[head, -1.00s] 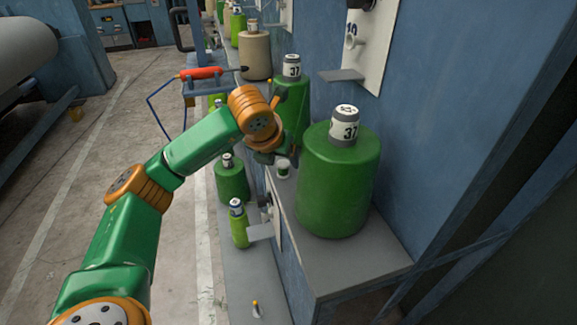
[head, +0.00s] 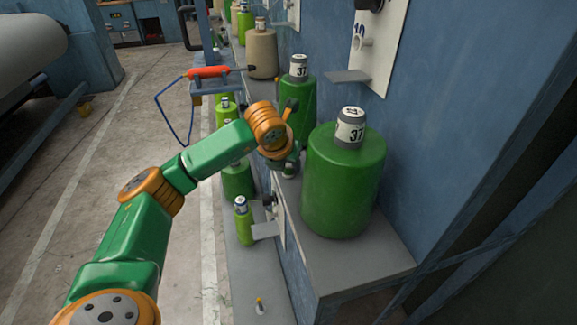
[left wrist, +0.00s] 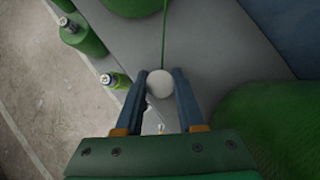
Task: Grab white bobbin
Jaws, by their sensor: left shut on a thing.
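The white bobbin (left wrist: 160,84) shows in the left wrist view as a small round white top between the two dark fingers of my left gripper (left wrist: 162,76). The fingers are shut on its sides. In the head view my left gripper (head: 288,166) reaches down to the grey ledge (head: 345,265), just left of the large green bobbin marked 37 (head: 342,190). The gripper mostly hides the white bobbin there. I cannot tell whether the bobbin still touches the ledge. My right gripper is not in view.
Another green bobbin (head: 299,100) stands behind the gripper, and a beige one (head: 262,52) farther back. Smaller green bobbins (head: 243,222) stand on the lower ledge. A blue wall (head: 480,90) borders the right. An orange-handled tool (head: 209,72) lies on a bracket. A green thread passes near the fingers.

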